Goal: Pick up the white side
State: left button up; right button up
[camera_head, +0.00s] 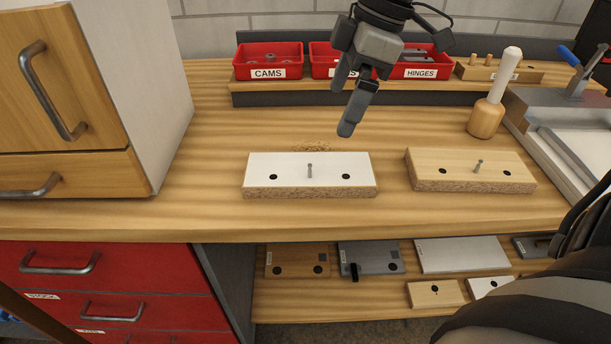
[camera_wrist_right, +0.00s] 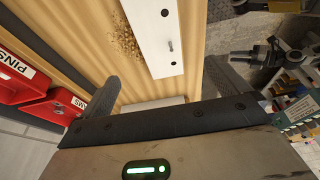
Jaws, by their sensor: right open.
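The white side (camera_head: 270,164) is a white-topped board with a chipboard edge. It lies flat near the front of the bench, with two dark holes and a metal pin standing up between them. In the right wrist view the white side (camera_wrist_right: 147,30) runs from the top edge toward the middle. My right gripper (camera_head: 343,109) is above the bench behind the white side, apart from it. Its two fingers are spread and empty, as the right wrist view also shows (camera_wrist_right: 160,88). I cannot make out my left gripper in either view.
A wood-coloured board (camera_head: 460,170) with a pin lies to the right. Red bins (camera_head: 268,72) stand on a ledge behind. A mallet (camera_head: 489,105) and a clamp fixture (camera_head: 560,130) are at the right. A cabinet (camera_head: 150,80) bounds the left. More boards lie on the shelf below (camera_head: 330,303).

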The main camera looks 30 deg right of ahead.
jog(key=b, duration=0.1)
send_near(309, 168)
notch_tip(309, 168, down, 2)
jog(key=shift+s+f, duration=0.15)
jog(key=shift+f, duration=0.05)
jog(key=shift+w+a+b+x, duration=0.1)
jog(key=shift+b+x, duration=0.2)
jog(key=shift+x, duration=1.25)
jog(key=shift+w+a+b+x, duration=0.15)
jog(key=shift+b+x, duration=0.1)
jog(key=shift+x, duration=1.3)
jog(key=shift+r, duration=0.1)
jog(key=c, duration=1.1)
